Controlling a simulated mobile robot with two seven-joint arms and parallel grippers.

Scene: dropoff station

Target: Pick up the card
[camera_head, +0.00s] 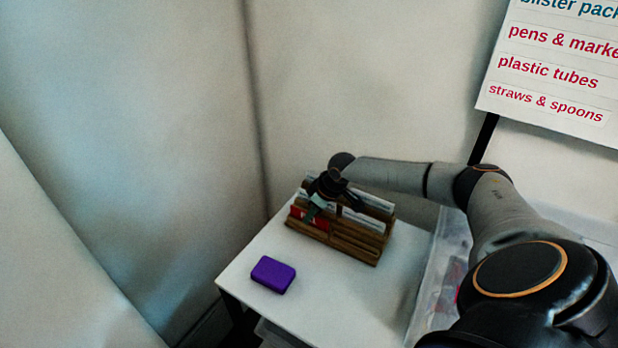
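A brown wooden rack (352,240) with slatted sides stands on the white table. Pale cards or papers (372,211) stand upright in its slots, and a red card-like piece (318,222) shows at its left front. Which one is the card of the task, I cannot tell. My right gripper (314,212) points down at the left end of the rack, over or among the cards. A pale teal patch shows at its fingers. Its opening and any contact are too small and dark to make out. My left gripper is out of view.
A purple block (273,275) lies on the white table (318,300), left of and in front of the rack. Walls stand close behind and left. A clear plastic bin (446,262) stands right of the table. A printed sign (550,60) hangs at upper right.

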